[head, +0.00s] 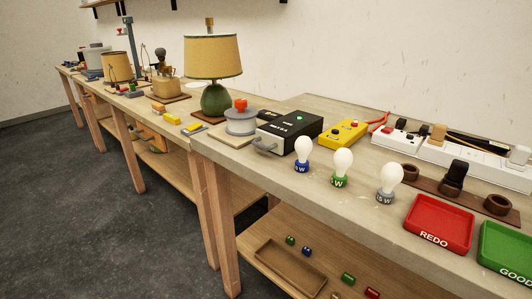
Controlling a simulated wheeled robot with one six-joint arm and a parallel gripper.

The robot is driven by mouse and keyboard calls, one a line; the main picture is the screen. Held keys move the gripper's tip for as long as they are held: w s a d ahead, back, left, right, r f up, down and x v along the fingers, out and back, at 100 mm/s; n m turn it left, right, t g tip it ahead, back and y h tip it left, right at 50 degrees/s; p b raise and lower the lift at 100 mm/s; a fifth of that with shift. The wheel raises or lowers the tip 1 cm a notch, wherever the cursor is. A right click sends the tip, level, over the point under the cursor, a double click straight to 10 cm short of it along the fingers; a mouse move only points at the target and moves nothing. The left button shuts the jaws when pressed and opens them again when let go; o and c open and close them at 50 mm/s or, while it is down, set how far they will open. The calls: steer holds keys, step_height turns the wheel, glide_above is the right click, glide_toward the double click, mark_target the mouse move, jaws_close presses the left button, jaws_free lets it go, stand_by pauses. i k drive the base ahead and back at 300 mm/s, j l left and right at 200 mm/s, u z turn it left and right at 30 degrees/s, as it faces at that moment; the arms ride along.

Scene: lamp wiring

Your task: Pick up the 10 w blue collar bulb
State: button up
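The bulb with the blue collar (303,152) stands upright on the wooden bench top (340,200), near its front edge. Its glass is white, and its collar label is only partly readable, ending in "W". A green collar bulb (342,168) stands just to its right, and a grey collar bulb (389,182) farther right. The three bulbs stand apart from one another. My gripper is not visible in the head view.
Behind the blue collar bulb are a black box (290,132) and a yellow box (343,132). A red REDO tray (438,225) and green tray (506,250) are at right. A lamp (213,60) stands left. A lower shelf (270,240) holds small coloured parts.

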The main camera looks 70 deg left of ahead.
mark_target(304, 146)
steer(key=u, duration=2.1)
